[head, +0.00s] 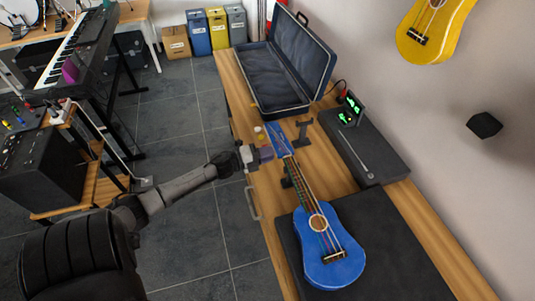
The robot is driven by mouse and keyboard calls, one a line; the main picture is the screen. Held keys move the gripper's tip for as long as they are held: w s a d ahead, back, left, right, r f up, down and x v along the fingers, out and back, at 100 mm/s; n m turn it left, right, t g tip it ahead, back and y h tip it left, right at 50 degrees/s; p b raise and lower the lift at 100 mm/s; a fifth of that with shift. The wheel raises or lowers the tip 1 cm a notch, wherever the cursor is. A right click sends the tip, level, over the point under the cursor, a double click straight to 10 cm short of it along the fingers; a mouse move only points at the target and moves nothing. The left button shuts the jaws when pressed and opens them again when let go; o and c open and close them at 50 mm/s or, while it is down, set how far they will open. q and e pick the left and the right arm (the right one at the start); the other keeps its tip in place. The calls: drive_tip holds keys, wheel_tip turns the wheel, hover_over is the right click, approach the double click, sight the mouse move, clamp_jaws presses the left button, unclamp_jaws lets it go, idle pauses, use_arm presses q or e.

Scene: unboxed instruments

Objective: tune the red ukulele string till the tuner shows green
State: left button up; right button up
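A blue ukulele (333,271) lies face up, its neck pointing away and to the left, with a blue headstock (278,140) at the far end. Thin strings run along the neck; a reddish one is faintly visible, too small to trace to its peg. My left gripper (257,155) is just left of the headstock, close to its pegs. Its fingers are small and partly blend with a purplish piece there, so I cannot tell whether it touches or grips a peg. The tuner (350,109) stands behind to the right, its dark screen showing green marks. My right gripper is out of view.
The ukulele's body rests on a dark mat (390,255) on the wooden table (240,100). An open dark case (275,85) lies at the far end. A long black box (365,150) is along the wall side. A yellow ukulele (433,30) hangs on the wall.

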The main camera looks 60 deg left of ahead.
use_arm(q)
drive_tip(key=shift+o, duration=1)
drive_tip(key=p+v, duration=0.1)
drive_tip(key=v, duration=1.3)
drive_tip(key=shift+w, duration=0.15)
